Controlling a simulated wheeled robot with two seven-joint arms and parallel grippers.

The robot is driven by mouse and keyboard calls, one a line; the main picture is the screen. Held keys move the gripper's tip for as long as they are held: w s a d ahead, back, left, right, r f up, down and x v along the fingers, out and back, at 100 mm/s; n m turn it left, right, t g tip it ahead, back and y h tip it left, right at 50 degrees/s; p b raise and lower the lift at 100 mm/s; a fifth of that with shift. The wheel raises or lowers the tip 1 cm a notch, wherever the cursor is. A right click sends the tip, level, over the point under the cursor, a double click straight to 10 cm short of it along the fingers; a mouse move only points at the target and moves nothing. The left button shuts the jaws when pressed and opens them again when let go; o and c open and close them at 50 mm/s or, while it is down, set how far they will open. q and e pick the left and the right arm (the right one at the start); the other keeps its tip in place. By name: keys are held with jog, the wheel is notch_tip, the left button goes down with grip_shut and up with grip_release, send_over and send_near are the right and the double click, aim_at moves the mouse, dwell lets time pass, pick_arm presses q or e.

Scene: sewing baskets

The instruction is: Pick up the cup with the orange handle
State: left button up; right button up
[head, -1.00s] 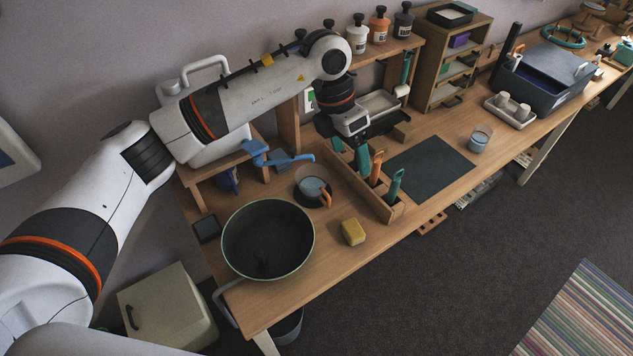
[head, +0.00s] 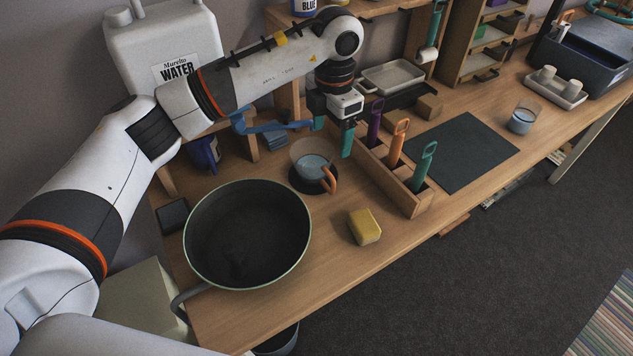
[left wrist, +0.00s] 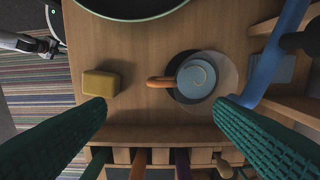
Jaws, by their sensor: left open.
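The cup with the orange handle (head: 312,166) is clear with light blue inside and stands upright on a round dark coaster (head: 303,187). Its orange handle (head: 330,180) faces the front right. In the left wrist view the cup (left wrist: 197,77) is seen from above, with its handle pointing left. My left gripper (head: 333,134) has teal fingers and is open and empty, above the table just behind and right of the cup. In the left wrist view the gripper's fingertips (left wrist: 160,103) are wide apart, and the cup lies beyond them, right of centre, untouched.
A large dark pot (head: 248,235) stands left of the cup. A yellow sponge (head: 365,227) lies in front. A wooden caddy (head: 409,196) holds upright handled tools to the right. A blue bar (head: 275,127) reaches near my gripper. Another glass (head: 522,118) stands far right.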

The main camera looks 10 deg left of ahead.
aim_at(328, 171)
pick_arm(q)
notch_tip(328, 171, down, 8)
jog(key=shift+r+p, duration=0.1)
jog(key=shift+p, duration=0.4)
jog(key=f, duration=0.2)
jog(key=f+p, duration=0.1)
jog(key=f, duration=0.2)
jog(key=shift+w+a, duration=0.1)
jog(key=shift+a, duration=0.1)
pick_arm(e)
jog(key=shift+r, duration=0.55)
pick_arm(q)
jog(key=shift+c, duration=0.6)
jog(key=c, duration=1.2)
jog(key=shift+o, duration=0.2)
jog(key=shift+r, duration=0.2)
pick_arm(e)
jog(key=shift+f, duration=0.1)
